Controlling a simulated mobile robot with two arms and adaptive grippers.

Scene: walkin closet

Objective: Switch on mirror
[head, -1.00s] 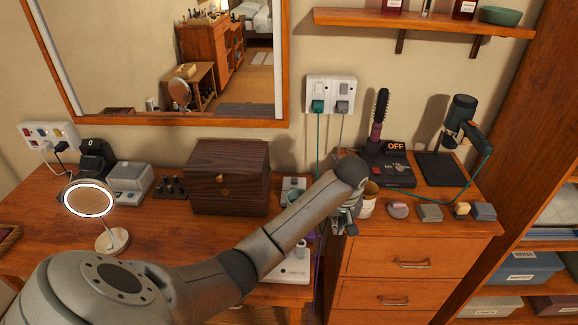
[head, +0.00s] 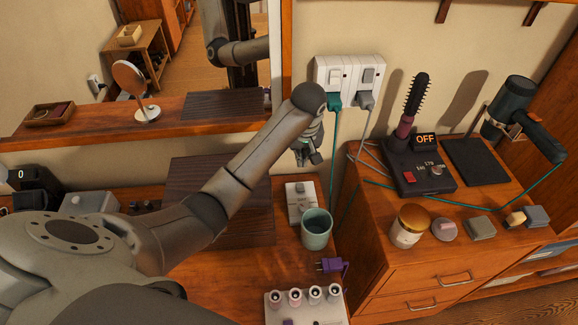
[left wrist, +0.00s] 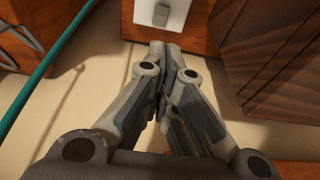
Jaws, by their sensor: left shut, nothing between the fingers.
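The round table mirror (head: 135,82) shows only as a reflection in the large wall mirror (head: 190,105); the stand itself is out of view or behind my arm. A small white switch box (head: 300,200) with a grey rocker lies on the desk near the wall. It also shows at the top of the left wrist view (left wrist: 163,12). My left gripper (head: 310,158) is shut and empty, in front of the wall above that box. In the left wrist view its closed fingertips (left wrist: 166,48) point toward the box; I cannot tell whether they touch.
The wall outlet (head: 350,80) has cords hanging down. A dark wooden box (head: 250,215) is partly behind my arm. The drawer top holds a hairbrush device and jars.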

